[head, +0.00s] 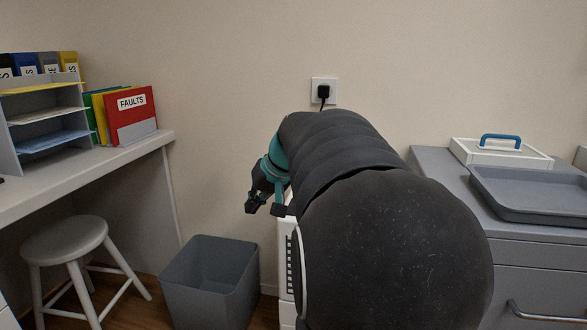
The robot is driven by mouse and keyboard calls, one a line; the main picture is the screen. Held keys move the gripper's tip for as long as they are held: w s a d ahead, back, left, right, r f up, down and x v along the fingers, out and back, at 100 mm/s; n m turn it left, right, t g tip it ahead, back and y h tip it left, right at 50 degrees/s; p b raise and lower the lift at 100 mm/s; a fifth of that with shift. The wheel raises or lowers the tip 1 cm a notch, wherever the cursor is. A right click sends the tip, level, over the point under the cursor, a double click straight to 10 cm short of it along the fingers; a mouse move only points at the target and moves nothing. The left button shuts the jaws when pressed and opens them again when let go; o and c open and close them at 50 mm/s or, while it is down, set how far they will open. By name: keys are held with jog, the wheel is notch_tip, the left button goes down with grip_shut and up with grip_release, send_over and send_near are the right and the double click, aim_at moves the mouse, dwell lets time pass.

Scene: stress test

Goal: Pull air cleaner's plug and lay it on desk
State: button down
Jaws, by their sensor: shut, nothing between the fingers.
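A black plug (323,91) sits in the white wall socket (332,84) on the back wall. Its cord drops behind my arm, so most of it is hidden. A white unit with dark vent slots, apparently the air cleaner (286,255), stands on the floor below, mostly hidden by my arm. The desk (90,171) is at the left against the wall. My gripper (265,208) is shut and empty, pointing down-left, below and left of the socket and apart from the plug.
The desk holds a paper tray rack (42,121), binders and a red FAULTS folder (130,113). A stool (64,240) and a grey bin (208,290) stand below. At right, a grey cabinet (440,190) bears a grey tray (535,205) and a white blue-handled box (500,153).

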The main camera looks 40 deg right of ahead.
jog(key=s+a+f+n+g+h, duration=0.1)
jog(key=s+a+f+n, duration=0.15)
jog(key=s+a, duration=1)
jog(key=s+a+f, duration=0.2)
jog(key=s+f, duration=0.1)
jog(key=s, duration=0.2)
jog(key=s+a+f+n+h, duration=0.1)
jog(key=s+a+f, duration=0.2)
jog(key=s, duration=0.3)
jog(key=shift+f, duration=0.6)
jog(key=c, duration=1.9)
grip_release()
jog(key=shift+n, duration=0.25)
